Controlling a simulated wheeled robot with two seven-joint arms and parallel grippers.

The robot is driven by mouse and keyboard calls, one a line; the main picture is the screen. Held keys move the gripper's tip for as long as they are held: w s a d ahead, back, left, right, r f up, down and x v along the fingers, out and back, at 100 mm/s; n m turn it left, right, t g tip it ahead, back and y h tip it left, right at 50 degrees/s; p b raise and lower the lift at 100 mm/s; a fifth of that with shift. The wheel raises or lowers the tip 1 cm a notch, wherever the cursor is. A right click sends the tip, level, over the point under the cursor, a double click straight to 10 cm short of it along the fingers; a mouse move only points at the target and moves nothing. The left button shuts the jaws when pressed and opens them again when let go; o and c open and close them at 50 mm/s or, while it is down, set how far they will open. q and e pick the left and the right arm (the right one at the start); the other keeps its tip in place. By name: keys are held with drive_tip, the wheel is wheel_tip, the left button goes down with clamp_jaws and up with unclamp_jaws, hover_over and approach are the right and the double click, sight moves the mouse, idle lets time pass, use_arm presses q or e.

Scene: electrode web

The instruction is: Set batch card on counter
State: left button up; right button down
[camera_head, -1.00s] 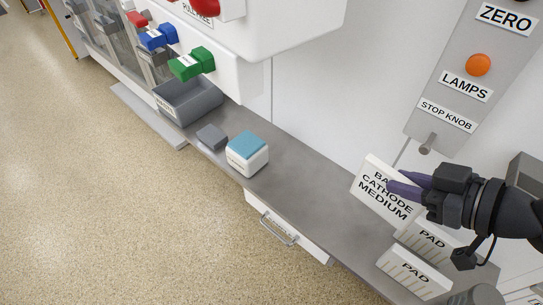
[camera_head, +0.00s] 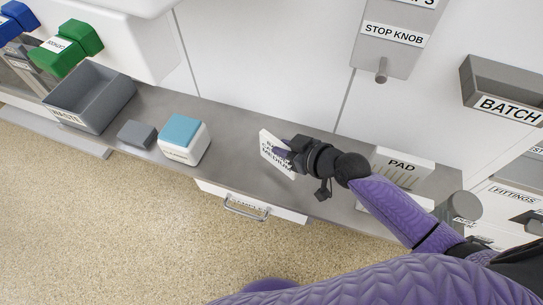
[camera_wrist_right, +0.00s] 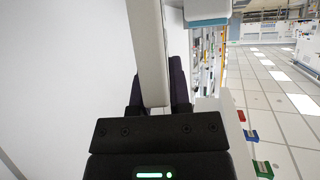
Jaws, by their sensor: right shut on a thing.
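The white batch card (camera_head: 271,151) with black print is in my right gripper (camera_head: 284,150), which is shut on it. The card is tilted and stands over the middle of the grey counter (camera_head: 235,166); whether its lower edge touches the counter I cannot tell. In the right wrist view the card (camera_wrist_right: 148,50) shows as a pale upright slab between the dark fingers (camera_wrist_right: 153,95). My left gripper is not in view.
Left on the counter are a white box with a blue top (camera_head: 184,139), a small grey block (camera_head: 137,134) and a grey waste bin (camera_head: 90,95). Pad holders (camera_head: 403,165) stand to the right. A batch holder (camera_head: 503,92) is on the wall. A drawer handle (camera_head: 246,208) sticks out in front.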

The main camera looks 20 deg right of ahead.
wheel_tip(320, 180, down, 4)
drive_tip(key=shift+f+b, duration=0.25)
drive_tip(key=shift+b, duration=0.95)
drive_tip(key=shift+r, duration=0.2)
drive_tip(key=c, duration=1)
unclamp_jaws()
drive_tip(key=shift+f, duration=0.1)
drive_tip(key=o, duration=0.4)
drive_tip(key=shift+r+p, duration=0.35)
use_arm(q)
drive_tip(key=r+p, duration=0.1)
drive_tip(key=p, duration=0.2)
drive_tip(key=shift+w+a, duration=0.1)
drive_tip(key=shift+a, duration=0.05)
use_arm(e)
drive_tip(key=v, duration=1.2)
drive_tip(key=shift+f, duration=0.2)
